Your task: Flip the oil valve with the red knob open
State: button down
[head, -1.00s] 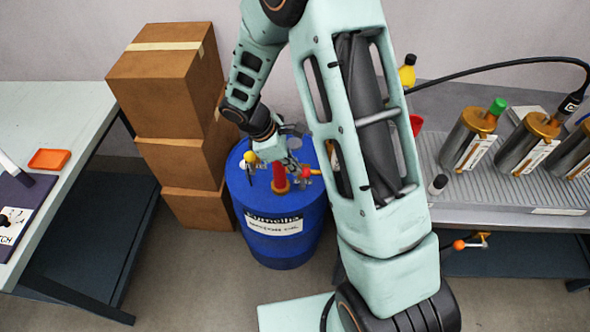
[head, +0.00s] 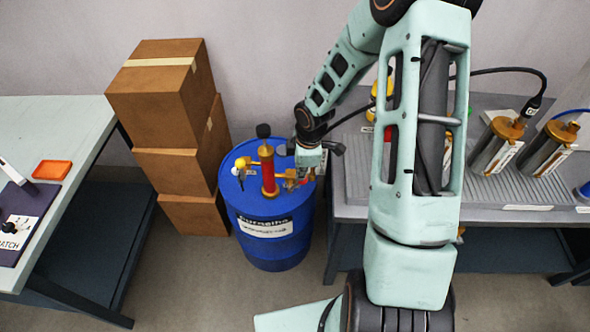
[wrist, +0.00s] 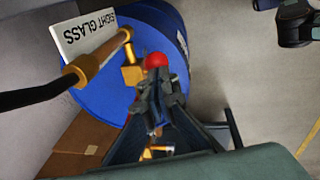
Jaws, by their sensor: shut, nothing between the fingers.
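The blue oil drum (head: 270,250) stands on the floor with a red pump tube (head: 268,172) upright on its top. In the wrist view the red knob (wrist: 153,60) sits just beyond my fingertips, beside a brass valve body (wrist: 132,75). My gripper (wrist: 154,88) is shut and empty, with its tips very close to the knob; I cannot tell whether they touch. In the head view my gripper (head: 297,178) is right of the tube, and I cannot make out the red knob clearly there. A yellow knob (head: 240,163) and a white knob (head: 235,171) are on the tube's left.
Stacked cardboard boxes (head: 175,125) stand left of the drum. A bench with metal canisters (head: 495,143) is on the right, close to my arm. A table with an orange tray (head: 52,170) is at far left. A black hose (wrist: 30,97) and a white sign (wrist: 85,38) show in the wrist view.

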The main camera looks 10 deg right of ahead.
jog(key=shift+s+d+f, duration=0.15)
jog(key=shift+d, duration=0.3)
jog(key=d+f, duration=0.2)
jog(key=s+d+f, duration=0.1)
jog(key=d+f, duration=0.1)
jog(key=shift+d+b, duration=0.2)
jog(key=shift+b, duration=0.1)
jog(key=shift+a, duration=0.15)
jog(key=shift+w+a+f+b, duration=0.15)
jog(key=shift+a+f+b, duration=0.1)
jog(key=shift+a+b, duration=0.3)
jog(key=shift+r, duration=0.1)
